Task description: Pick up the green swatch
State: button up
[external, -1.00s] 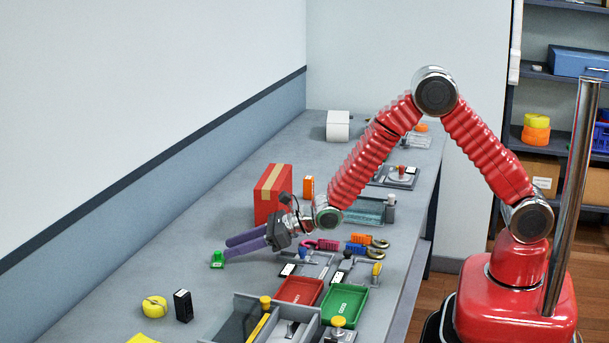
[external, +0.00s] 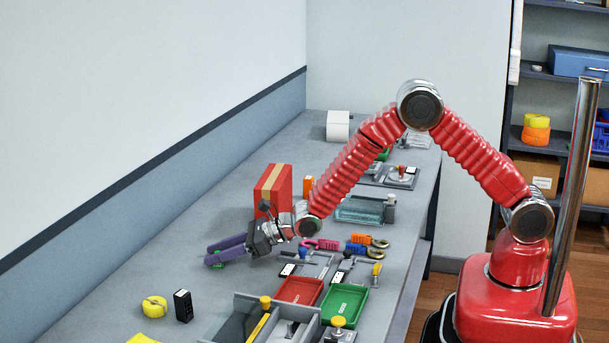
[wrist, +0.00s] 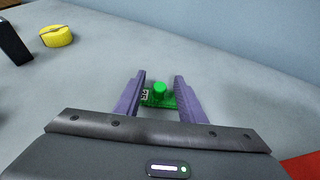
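The green swatch (wrist: 160,98) is a small flat green piece with a round green knob and a white printed label at its left end. In the wrist view it lies on the bench between the two purple fingers of my gripper (wrist: 160,86). The fingers are open, with a visible gap at the left finger; the right finger is close to the swatch's right end. In the external view my gripper (external: 222,253) is low over the bench, and only a bit of the green swatch (external: 218,266) shows below the fingers.
A yellow tape roll (external: 154,307) and a black block (external: 183,305) stand nearer the camera. A red box (external: 272,188) stands behind my gripper. Red (external: 299,291) and green (external: 343,305) trays lie to the right. The bench around the swatch is clear.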

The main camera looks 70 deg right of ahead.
jog(key=shift+c, duration=0.4)
grip_shut()
dwell(0.4)
